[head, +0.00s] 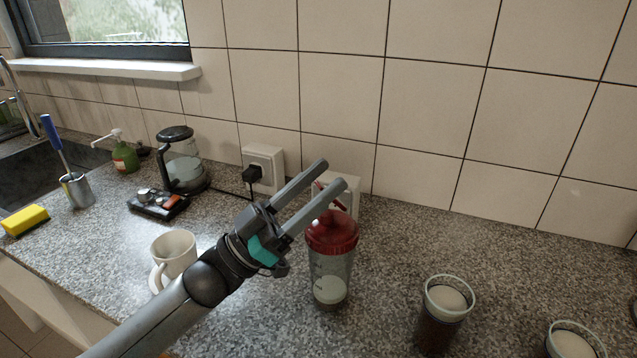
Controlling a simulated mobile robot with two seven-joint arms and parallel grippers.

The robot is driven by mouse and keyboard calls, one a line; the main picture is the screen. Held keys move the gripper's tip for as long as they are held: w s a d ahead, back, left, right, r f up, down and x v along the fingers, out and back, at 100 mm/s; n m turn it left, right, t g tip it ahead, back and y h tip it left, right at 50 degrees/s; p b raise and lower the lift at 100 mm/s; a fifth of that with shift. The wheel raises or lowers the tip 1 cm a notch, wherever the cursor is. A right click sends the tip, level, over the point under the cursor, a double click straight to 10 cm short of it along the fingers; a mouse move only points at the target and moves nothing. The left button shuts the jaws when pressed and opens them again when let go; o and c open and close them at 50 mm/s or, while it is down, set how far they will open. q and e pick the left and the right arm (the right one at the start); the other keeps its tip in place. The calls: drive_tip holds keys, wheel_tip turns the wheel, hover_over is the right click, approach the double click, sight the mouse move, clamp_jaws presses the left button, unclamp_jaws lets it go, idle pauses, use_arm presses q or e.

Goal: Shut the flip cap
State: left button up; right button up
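A shaker bottle with a clear body (331,283) and a red lid (333,238) stands upright on the counter, with pale contents at its bottom. My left gripper (333,173) is in front of and above the lid, its two fingers parallel and apart, pointing up and right. Nothing shows between the fingers. The lower finger crosses the view of the lid's top, so I cannot tell the flip cap's position clearly. Small red parts show around the fingers against a white object (350,197) behind. My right gripper is not in view.
A white mug (175,254) stands left of my arm. Glasses with dark contents (438,325) and pale tops (574,343) stand at the front right.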

use_arm(q)
drive_tip(key=shift+a, duration=0.1)
drive_tip(key=b+v, duration=0.1)
drive_tip(key=v, duration=1.4)
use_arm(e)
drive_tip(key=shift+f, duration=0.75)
